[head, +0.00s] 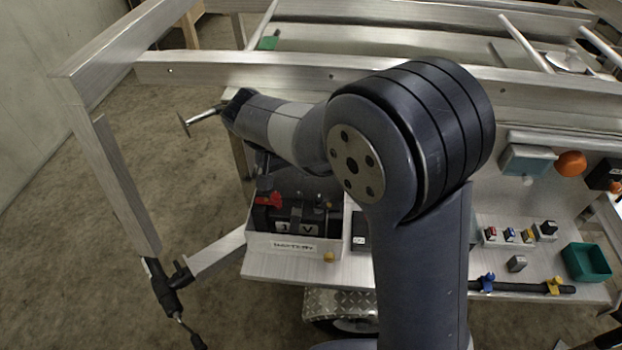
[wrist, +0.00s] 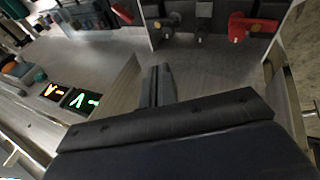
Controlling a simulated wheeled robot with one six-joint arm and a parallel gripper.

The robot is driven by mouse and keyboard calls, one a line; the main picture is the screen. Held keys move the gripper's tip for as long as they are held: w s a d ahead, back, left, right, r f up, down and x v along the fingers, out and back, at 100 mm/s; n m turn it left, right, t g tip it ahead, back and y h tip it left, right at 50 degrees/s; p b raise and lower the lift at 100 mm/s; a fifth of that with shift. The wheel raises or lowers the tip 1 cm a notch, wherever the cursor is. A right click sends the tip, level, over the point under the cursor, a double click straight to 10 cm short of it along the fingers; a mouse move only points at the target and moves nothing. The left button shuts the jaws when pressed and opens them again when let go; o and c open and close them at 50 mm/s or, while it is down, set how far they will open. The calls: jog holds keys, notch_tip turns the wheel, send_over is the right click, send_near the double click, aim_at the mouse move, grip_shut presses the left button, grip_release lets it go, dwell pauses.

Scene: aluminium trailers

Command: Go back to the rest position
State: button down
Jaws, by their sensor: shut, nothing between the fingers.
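My gripper (wrist: 158,86) shows in the wrist view with its two fingers together and nothing between them. It is over a grey metal surface (wrist: 205,75), apart from the things around it. In the head view my arm reaches up and bends to the left above the workbench (head: 340,272). I cannot make out the fingers there; the arm's own links cover part of the area behind them.
A battery box (head: 258,243) with a red clamp (head: 268,198) stands below my arm. Trailer rails (head: 220,70) cross behind it. A green tray (head: 585,262) and an orange knob (head: 570,163) are at right. The wrist view shows lit displays (wrist: 80,100).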

jog(key=v, duration=0.4)
jog(key=shift+a+f, duration=0.1)
jog(key=shift+a, duration=0.25)
